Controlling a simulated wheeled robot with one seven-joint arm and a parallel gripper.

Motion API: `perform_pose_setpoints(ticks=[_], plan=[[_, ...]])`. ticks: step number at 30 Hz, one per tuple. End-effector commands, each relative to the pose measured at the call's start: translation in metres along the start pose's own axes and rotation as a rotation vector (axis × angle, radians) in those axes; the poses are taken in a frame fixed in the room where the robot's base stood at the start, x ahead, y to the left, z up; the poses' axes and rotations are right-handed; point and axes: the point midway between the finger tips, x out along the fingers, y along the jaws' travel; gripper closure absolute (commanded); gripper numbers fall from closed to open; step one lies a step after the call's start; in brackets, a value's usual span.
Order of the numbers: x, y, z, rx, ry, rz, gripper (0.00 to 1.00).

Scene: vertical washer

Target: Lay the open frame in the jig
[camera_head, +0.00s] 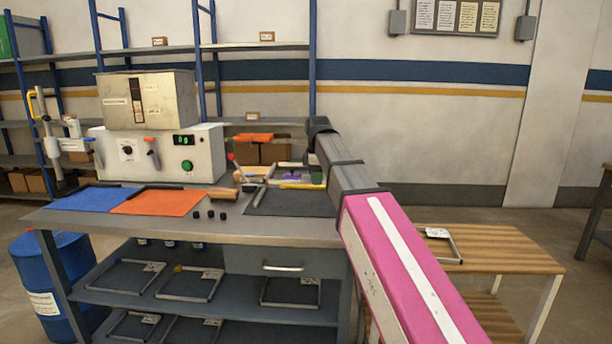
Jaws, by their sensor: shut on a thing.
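A thin grey metal frame (455,243) with a white label lies on the slatted wooden table at right, partly hidden by my pink arm. Similar labelled frames lie on the bench's lower shelves, one of them at the upper shelf's left (125,275). I cannot tell which one is the open frame. A pale, low-sided holder (290,167) with a purple item inside stands at the back right of the bench; I cannot tell whether it is the jig. My arm reaches over the bench's right end. My gripper is not visible, apparently hidden beyond the black joint.
A machine with a green display (155,153) stands at the bench's back left. Blue (90,198), orange (160,201) and dark (292,203) mats lie along the front. Small black knobs (210,214) sit between the mats. A blue drum (48,275) stands at left.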

Motion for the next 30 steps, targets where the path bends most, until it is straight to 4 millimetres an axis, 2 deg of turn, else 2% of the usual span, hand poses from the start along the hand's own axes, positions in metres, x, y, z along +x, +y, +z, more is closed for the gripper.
perform_pose_setpoints(ticks=[5, 30], plan=[[0.01, -0.001, 0.0, 0.001, 0.0, 0.0, 1.0], [0.092, -0.001, 0.0, 0.001, 0.0, 0.0, 1.0]])
